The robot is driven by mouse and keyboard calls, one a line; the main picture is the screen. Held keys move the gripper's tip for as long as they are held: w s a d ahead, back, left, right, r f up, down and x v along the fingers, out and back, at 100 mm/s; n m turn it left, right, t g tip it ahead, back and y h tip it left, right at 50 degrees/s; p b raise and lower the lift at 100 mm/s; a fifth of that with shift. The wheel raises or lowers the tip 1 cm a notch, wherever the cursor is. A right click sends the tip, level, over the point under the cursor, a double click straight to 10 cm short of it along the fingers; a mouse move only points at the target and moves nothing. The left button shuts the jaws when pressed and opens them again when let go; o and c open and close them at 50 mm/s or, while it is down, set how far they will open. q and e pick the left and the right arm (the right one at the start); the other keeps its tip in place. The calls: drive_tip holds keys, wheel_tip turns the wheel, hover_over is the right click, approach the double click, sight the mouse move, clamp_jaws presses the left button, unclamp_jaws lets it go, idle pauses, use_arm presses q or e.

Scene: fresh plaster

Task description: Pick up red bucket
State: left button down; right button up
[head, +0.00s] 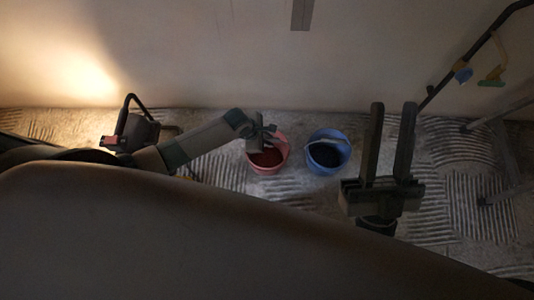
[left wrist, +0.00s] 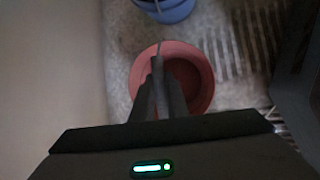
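The red bucket (head: 281,157) stands upright on the floor near the wall, left of a blue bucket. It also shows in the left wrist view (left wrist: 198,75), with its handle (left wrist: 159,52) raised across the opening. My left gripper (head: 262,134) reaches over the red bucket's rim from above. In the left wrist view its fingers (left wrist: 157,75) are close together with the handle between them, and they hide part of the bucket's near side. My right gripper (head: 393,106) is open and empty, pointing up, to the right of the blue bucket.
The blue bucket (head: 328,165) stands close to the right of the red one. A dark tool or machine (head: 137,130) is on the floor at left, near a bright light patch on the wall. A long pole (head: 470,52) and grey stand legs (head: 500,113) are at right.

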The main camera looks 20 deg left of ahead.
use_arm(q)
drive_tip(key=shift+r, duration=0.15)
